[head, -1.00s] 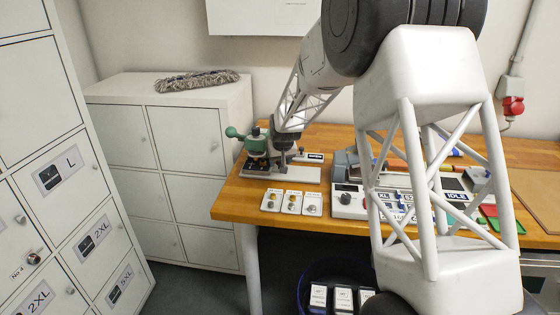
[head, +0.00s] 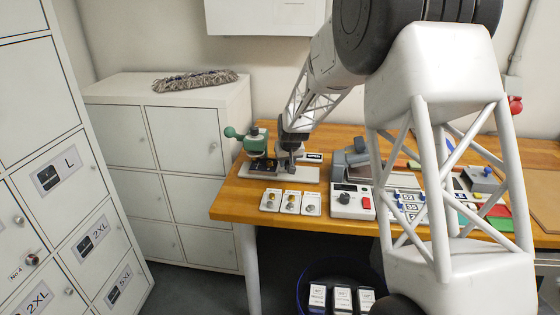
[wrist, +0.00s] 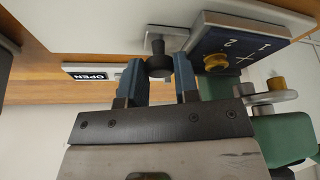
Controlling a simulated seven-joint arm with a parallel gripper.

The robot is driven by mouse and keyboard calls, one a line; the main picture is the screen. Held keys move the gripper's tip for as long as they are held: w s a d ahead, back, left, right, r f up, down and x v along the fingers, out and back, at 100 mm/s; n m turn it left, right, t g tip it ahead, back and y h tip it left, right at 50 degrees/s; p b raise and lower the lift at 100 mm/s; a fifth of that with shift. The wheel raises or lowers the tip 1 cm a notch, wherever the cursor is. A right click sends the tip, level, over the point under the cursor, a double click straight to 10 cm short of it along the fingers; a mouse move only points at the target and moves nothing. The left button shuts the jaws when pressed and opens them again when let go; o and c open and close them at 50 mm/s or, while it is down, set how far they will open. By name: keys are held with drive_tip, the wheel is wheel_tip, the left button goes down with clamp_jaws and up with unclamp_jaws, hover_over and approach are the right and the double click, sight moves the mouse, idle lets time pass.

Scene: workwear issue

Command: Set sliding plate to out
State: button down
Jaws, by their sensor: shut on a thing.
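The green press-like device (head: 257,143) stands on a white base (head: 308,174) at the table's left end. Its dark blue plate, marked 1, 2 and a cross, shows in the wrist view (wrist: 240,43) with a brass knob (wrist: 217,62) on it. My gripper (wrist: 160,72) is shut on a dark round knob (wrist: 159,64), one blue finger on each side. A small grey square piece (wrist: 168,38) sits behind this knob, beside the blue plate. I cannot tell which piece is the sliding plate. In the head view my gripper (head: 289,161) is just right of the device and hides part of it.
Several white cards (head: 291,202) with small knobs lie in front of the base. A bin (head: 303,283) with boxes is below the table.

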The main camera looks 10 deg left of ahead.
drive_tip(key=d, duration=0.6)
drive_tip(key=c, duration=0.9)
unclamp_jaws()
drive_tip(key=shift+a, duration=0.1)
drive_tip(key=shift+o, duration=0.2)
drive_tip(key=shift+r, duration=0.1)
drive_tip(key=v, duration=0.7)
drive_tip(key=shift+s+r, duration=0.2)
drive_tip(key=shift+r, duration=0.1)
